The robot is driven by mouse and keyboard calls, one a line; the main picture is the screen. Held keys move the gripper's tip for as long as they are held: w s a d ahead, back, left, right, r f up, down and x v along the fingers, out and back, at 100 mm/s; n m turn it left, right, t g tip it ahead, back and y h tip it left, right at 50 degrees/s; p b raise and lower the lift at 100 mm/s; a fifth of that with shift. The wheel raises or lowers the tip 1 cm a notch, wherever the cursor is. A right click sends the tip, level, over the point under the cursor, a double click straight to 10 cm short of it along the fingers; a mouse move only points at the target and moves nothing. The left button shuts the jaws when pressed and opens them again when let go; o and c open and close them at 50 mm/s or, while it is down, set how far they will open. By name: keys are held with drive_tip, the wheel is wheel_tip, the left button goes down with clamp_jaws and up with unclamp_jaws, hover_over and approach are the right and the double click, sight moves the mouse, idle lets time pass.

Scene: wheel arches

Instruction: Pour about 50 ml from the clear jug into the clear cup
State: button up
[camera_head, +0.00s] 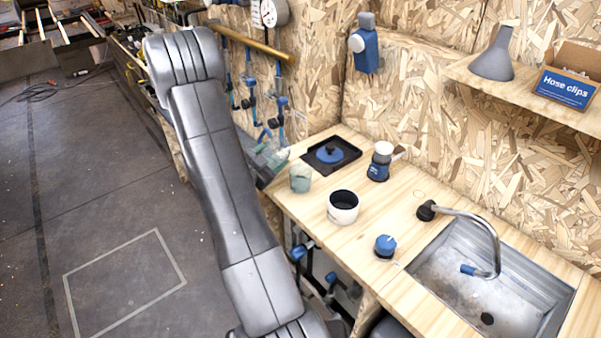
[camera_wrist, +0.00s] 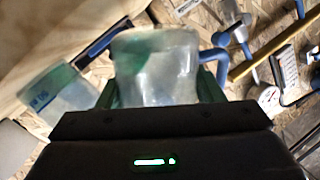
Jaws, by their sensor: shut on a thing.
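The clear jug (camera_wrist: 155,65) is between my gripper's green fingers (camera_wrist: 157,98) in the wrist view, and the gripper is shut on it. In the head view the jug (camera_head: 265,156) shows as a pale see-through shape at the left edge of the wooden counter, beside and partly behind my arm. It looks tilted; the liquid level cannot be made out. The clear cup (camera_head: 300,178) stands upright on the counter just right of the jug. A clear vessel with blue marks, apparently the cup (camera_wrist: 62,90), shows left of the jug in the wrist view.
On the counter (camera_head: 285,196) are a black tray (camera_head: 316,166) with a blue round item, a white pot (camera_head: 343,207), a blue-and-white container (camera_head: 380,161) and a blue-topped item (camera_head: 385,246). A sink (camera_head: 450,292) with a tap lies right. Clamps hang on the wall behind.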

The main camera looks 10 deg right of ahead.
drive_tip(key=shift+w+a+f+n+p, duration=0.15)
drive_tip(key=shift+a+n+p, duration=0.1)
drive_tip(key=shift+n+p, duration=0.15)
drive_tip(key=shift+a+n, duration=0.35)
drive_tip(key=shift+n, duration=0.35)
drive_tip(key=shift+w+a+f+n+t+h+p, duration=0.15)
drive_tip(key=shift+a+n+h+p, duration=0.15)
drive_tip(key=shift+n, duration=0.55)
drive_tip(key=shift+w+a+f+n+t+h+p, duration=0.15)
drive_tip(key=shift+a+n+h+p, duration=0.2)
drive_tip(key=shift+n, duration=0.5)
drive_tip(key=shift+b, duration=0.35)
